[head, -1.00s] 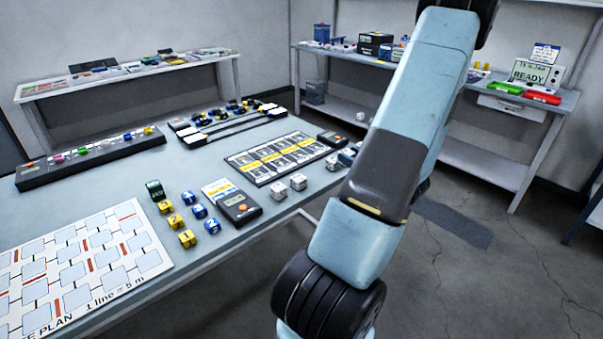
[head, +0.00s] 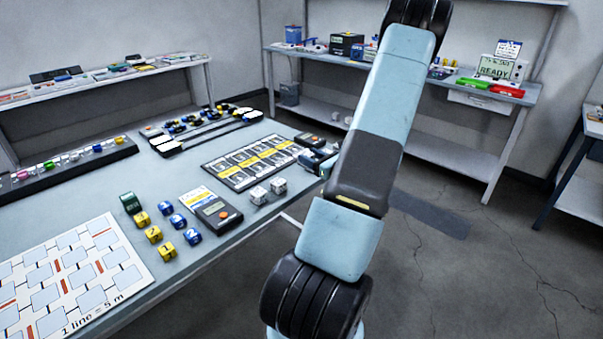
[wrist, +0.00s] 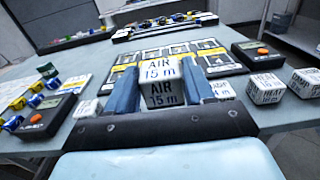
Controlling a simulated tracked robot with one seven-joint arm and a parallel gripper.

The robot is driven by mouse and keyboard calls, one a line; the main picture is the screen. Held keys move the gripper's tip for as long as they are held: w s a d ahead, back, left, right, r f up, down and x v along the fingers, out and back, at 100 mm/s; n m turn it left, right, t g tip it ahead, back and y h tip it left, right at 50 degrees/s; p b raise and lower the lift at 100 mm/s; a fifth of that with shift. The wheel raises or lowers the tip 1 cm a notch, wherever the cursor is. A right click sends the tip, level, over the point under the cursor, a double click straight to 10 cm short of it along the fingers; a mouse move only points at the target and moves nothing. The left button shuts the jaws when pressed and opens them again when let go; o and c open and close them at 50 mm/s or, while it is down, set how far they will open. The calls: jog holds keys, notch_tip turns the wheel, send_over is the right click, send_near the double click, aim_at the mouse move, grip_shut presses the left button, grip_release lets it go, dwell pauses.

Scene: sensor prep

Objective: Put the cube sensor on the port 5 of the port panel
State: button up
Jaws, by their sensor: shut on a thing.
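My gripper (wrist: 160,88) is shut on a white cube sensor (wrist: 160,70) marked "AIR 15 m", held between two blue fingers. In the head view my gripper (head: 318,160) is at the table's right edge, largely hidden behind my arm, and the held cube cannot be made out there. A dark panel with yellow labels and several cells (head: 250,162), apparently the port panel, lies flat on the table. In the wrist view the panel (wrist: 120,72) is beyond the held cube, which covers part of it. I cannot read which cell is port 5.
Two white cubes (head: 268,190) stand in front of the panel; more white cubes (wrist: 265,88) are right of my gripper in the wrist view. A handheld meter (head: 218,212) and yellow and blue cubes (head: 165,232) lie to the left.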

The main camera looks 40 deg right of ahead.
jog(key=w+f, duration=0.4)
jog(key=f, duration=0.1)
jog(key=shift+w+a+f, duration=0.2)
jog(key=shift+w+a, duration=0.05)
jog(key=shift+w, duration=0.15)
jog(key=f, duration=0.2)
jog(key=shift+w+f, duration=0.4)
jog(key=shift+f, duration=0.35)
jog(key=shift+f, duration=0.2)
jog(key=o, duration=1)
jog(key=shift+o, duration=0.2)
jog(key=shift+s, duration=0.15)
